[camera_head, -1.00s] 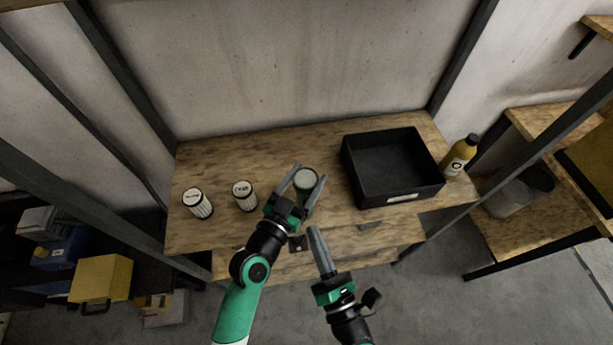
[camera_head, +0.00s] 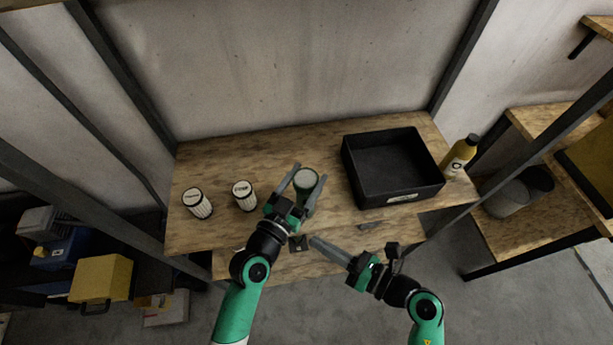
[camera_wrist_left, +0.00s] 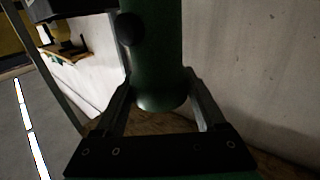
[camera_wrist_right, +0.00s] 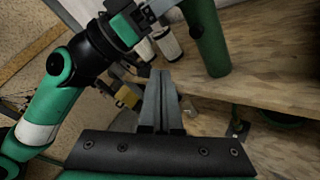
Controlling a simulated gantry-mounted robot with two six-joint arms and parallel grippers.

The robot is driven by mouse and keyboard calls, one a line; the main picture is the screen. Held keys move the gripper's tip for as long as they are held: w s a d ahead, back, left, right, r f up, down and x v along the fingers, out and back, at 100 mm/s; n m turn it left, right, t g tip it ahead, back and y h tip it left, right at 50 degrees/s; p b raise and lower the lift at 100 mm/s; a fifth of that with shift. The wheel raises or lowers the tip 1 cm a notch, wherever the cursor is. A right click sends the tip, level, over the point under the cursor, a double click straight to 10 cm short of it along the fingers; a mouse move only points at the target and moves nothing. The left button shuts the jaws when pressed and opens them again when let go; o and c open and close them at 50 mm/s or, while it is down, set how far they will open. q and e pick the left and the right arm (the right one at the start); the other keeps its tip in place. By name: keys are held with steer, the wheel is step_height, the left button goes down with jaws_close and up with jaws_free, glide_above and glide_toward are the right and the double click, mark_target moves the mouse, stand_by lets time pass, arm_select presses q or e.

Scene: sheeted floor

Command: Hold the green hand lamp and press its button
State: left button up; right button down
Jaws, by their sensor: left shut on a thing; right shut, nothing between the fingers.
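The green hand lamp (camera_head: 306,180) stands at the middle of the wooden table, its pale round end facing up in the head view. My left gripper (camera_head: 301,182) is shut on the lamp's body, one finger on each side. The left wrist view shows the lamp's green cylinder (camera_wrist_left: 155,60) between the fingers, with a round dark button (camera_wrist_left: 129,28) on its side. The lamp also shows in the right wrist view (camera_wrist_right: 207,40). My right gripper (camera_head: 314,241) is shut and empty, at the table's front, below and apart from the lamp.
A black open bin (camera_head: 393,196) stands right of the lamp, with a yellow bottle (camera_head: 460,155) beyond it. Two white-and-black cans (camera_head: 198,204) (camera_head: 245,196) stand to the left. The wooden table (camera_head: 250,150) is clear behind the lamp.

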steer(key=w+a, duration=0.1)
steer(key=w, duration=0.5)
steer(key=shift+w+a, duration=0.15)
steer(key=shift+w, duration=0.25)
steer(key=shift+w, duration=0.15)
stand_by(1.4)
steer(key=shift+w, duration=0.3)
steer(key=shift+w+a, duration=0.1)
stand_by(0.3)
steer(key=shift+s, duration=0.55)
steer(key=shift+s, duration=0.1)
steer(key=s, duration=0.2)
steer(key=s+d, duration=0.1)
steer(key=s, duration=0.2)
steer(key=shift+s+d, duration=0.15)
steer(key=shift+s, duration=0.2)
